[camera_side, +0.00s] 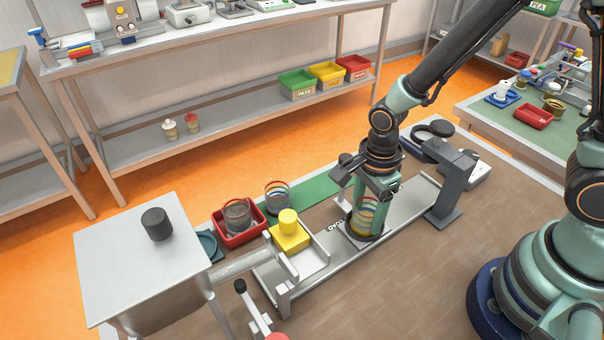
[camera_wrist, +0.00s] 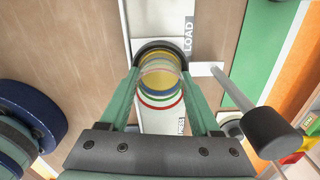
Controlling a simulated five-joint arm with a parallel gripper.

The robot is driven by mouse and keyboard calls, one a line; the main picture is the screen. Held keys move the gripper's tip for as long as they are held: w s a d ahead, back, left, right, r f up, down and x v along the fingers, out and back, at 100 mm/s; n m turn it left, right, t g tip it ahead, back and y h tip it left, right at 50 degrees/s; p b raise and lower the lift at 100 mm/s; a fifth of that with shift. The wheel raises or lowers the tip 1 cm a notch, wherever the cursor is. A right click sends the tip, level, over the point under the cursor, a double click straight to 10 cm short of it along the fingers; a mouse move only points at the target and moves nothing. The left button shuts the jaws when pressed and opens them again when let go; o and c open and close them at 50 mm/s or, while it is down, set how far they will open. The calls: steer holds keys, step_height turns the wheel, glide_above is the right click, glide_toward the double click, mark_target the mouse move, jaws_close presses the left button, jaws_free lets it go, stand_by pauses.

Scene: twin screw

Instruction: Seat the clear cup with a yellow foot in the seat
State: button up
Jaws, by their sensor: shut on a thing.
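The clear cup with a yellow foot (camera_side: 365,212) has coloured bands and stands upright between my fingers; in the wrist view I look down into the cup (camera_wrist: 160,88) and see its yellow bottom. My gripper (camera_side: 366,218) is shut on the cup; in the wrist view its fingers (camera_wrist: 160,85) are on either side of it. The seat (camera_side: 350,238) is a dark ring on the grey plate by the LOAD mark. The cup is at the ring, its lower end partly hidden by my fingers; I cannot tell whether it rests fully inside. The ring's far arc (camera_wrist: 158,43) shows beyond the cup.
A yellow block (camera_side: 290,238) with a round top stands left of the seat. A red tray (camera_side: 228,242) holds another banded cup, and one more cup (camera_side: 278,197) stands by the green strip. A grey post (camera_side: 452,188) rises right of the seat. A dark-knobbed rod (camera_wrist: 268,130) is close by.

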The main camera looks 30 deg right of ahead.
steer(key=o, duration=1.4)
steer(key=shift+o, duration=0.2)
step_height(320, 180, up, 7)
stand_by(0.3)
